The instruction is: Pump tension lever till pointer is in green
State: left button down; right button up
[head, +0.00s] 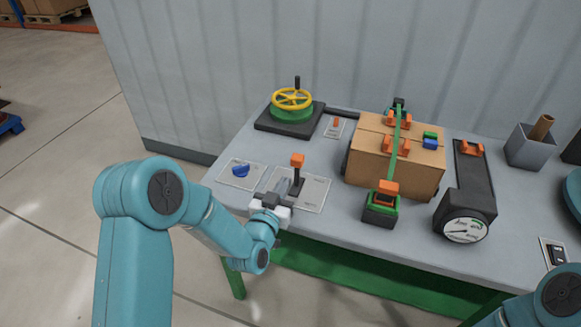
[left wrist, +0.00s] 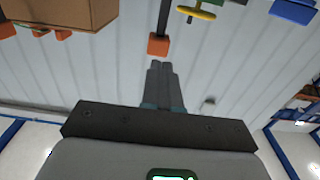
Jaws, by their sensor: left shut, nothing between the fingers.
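A dark upright lever with an orange knob (head: 297,160) stands on a pale plate on the table. The knob also shows in the left wrist view (left wrist: 158,45), just beyond my fingertips. My left gripper (head: 283,186) is shut and empty, beside the lever's lower part on its near left side; I cannot tell if it touches. Its closed fingers show in the left wrist view (left wrist: 160,72). A round white gauge (head: 463,230) with a green arc faces forward at the table's front right. Its pointer is too small to read surely. My right gripper is out of view.
A blue knob (head: 240,170) lies left of the lever. A yellow handwheel (head: 291,98) stands behind. A cardboard box (head: 370,160) with a green strap (head: 398,135) and a green-orange buckle (head: 382,205) stands to the right. A grey bin (head: 524,148) is at the far right.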

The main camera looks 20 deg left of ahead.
aim_at(295, 164)
pick_arm(q)
jog(key=w+p, duration=0.1)
jog(key=w, duration=0.4)
jog(key=shift+w+d+p, duration=0.15)
jog(key=shift+p, duration=0.15)
jog(key=shift+w, duration=0.1)
jog(key=shift+w, duration=0.1)
